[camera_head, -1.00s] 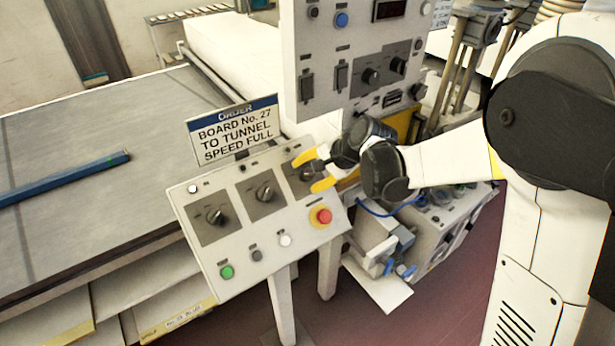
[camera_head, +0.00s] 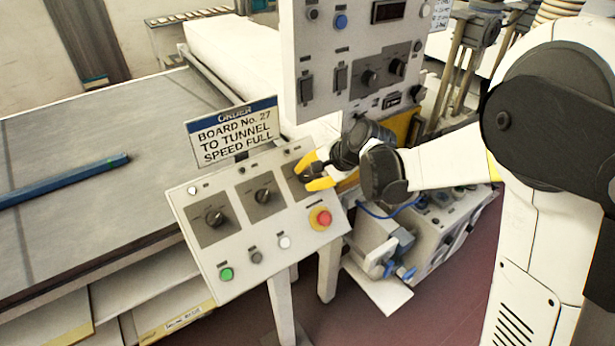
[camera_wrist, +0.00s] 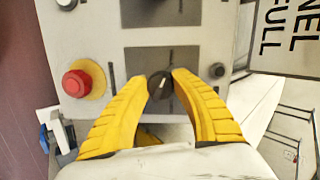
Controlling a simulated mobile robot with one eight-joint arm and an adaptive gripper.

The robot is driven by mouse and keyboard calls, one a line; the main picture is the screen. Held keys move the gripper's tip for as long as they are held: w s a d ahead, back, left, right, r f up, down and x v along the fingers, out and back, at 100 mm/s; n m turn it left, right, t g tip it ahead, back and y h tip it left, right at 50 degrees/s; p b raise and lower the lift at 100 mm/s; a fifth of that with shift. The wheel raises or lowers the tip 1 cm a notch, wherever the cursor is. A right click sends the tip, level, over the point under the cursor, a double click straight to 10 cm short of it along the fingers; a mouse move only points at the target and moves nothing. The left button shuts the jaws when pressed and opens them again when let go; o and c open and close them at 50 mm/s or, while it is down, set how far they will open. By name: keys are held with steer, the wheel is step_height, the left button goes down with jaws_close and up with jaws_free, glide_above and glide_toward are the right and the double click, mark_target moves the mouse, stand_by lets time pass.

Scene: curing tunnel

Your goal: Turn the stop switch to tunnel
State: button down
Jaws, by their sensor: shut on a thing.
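A sloped grey control panel (camera_head: 205,259) carries three black rotary knobs in a row on dark plates. The right-hand knob (camera_wrist: 159,85) is between my yellow fingertips, and its pale pointer mark shows in the wrist view. My gripper (camera_head: 309,178) is shut on this knob, one finger on each side. In the head view the fingers partly hide the knob. The middle knob (camera_head: 263,196) and the left knob (camera_head: 215,218) stand free. The knob labels are too small to read, so I cannot tell which is marked as the stop switch.
A red button (camera_head: 322,218) on a yellow ring sits just below the held knob. Green (camera_head: 226,273) and white (camera_head: 285,241) buttons line the lower edge. An order sign (camera_head: 234,131) stands behind the panel. A taller switch cabinet (camera_head: 340,62) rises behind it.

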steer(key=m+b, duration=0.1)
steer(key=m, duration=0.3)
steer(key=shift+f+t+y+b, duration=0.1)
steer(key=shift+t+y+b, duration=0.2)
steer(key=shift+b, duration=0.05)
steer(key=m+b, duration=0.1)
steer(key=m, duration=0.3)
steer(key=shift+m+t+y, duration=0.3)
steer(key=shift+m+t, duration=0.1)
steer(key=m+b, duration=0.1)
steer(key=m, duration=0.3)
steer(key=shift+w+m+t+b, duration=0.1)
steer(key=shift+m+t+b, duration=0.2)
steer(key=shift+t, duration=0.1)
steer(key=shift+m+t+b, duration=0.4)
steer(key=shift+m+t, duration=0.1)
steer(key=shift+m, duration=1.6)
steer(key=c, duration=1)
jaws_free()
